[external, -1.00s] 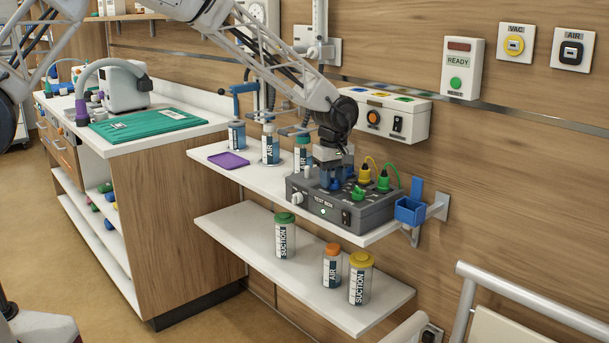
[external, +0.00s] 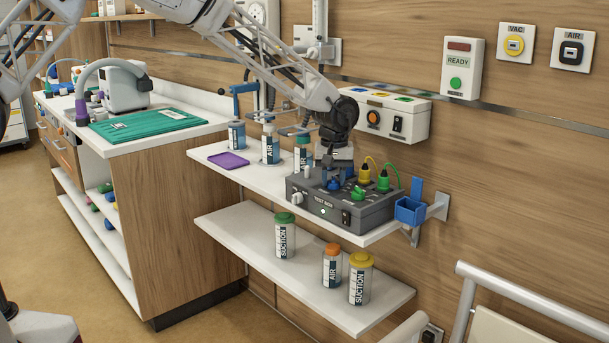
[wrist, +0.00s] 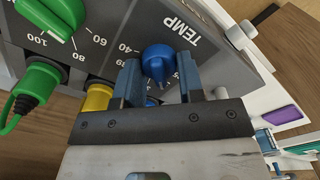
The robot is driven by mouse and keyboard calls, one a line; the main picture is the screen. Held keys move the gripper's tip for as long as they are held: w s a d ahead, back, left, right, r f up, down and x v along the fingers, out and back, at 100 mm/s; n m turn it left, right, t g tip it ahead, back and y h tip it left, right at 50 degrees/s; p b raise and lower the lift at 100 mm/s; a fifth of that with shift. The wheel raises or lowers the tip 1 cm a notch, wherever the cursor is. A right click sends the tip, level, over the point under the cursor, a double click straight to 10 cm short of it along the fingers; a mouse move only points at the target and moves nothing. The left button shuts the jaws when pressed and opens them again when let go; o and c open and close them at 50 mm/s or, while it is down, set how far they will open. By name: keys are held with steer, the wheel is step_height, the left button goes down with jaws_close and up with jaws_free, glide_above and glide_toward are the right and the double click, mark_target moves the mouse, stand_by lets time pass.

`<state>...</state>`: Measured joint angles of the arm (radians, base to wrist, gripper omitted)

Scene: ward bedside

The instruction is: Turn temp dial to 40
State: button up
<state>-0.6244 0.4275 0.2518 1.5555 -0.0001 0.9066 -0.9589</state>
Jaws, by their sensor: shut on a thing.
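The grey test box (external: 328,208) stands on the upper white shelf. Its blue temp dial (wrist: 157,60), beside the printed word TEMP, is between my gripper's fingers in the wrist view. My gripper (wrist: 160,66) is shut on the dial, with one blue-grey finger on each side. In the external view my gripper (external: 335,172) points down onto the box top and mostly hides the dial. The mark 40 (wrist: 125,48) shows left of the dial. The fingers cover part of the scale, so I cannot tell the exact reading.
A green dial (external: 358,193) and plugs with yellow (external: 364,174) and green (external: 383,179) cables stand close to my gripper. A white knob (external: 297,198) is on the box's left end. Bottles (external: 270,147) and a purple tray (external: 228,160) are on the shelf to the left.

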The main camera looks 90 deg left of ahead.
steer(key=m, duration=0.5)
steer(key=shift+w+r+m, duration=0.1)
steer(key=shift+m, duration=0.2)
steer(key=m, duration=1.1)
steer(key=shift+w+d+m, duration=0.1)
steer(key=shift+d+m, duration=0.05)
steer(key=shift+m, duration=0.25)
steer(key=m, duration=0.5)
steer(key=shift+d+m, duration=0.1)
steer(key=shift+m, duration=0.2)
steer(key=o, duration=0.9)
steer(key=shift+r, duration=0.1)
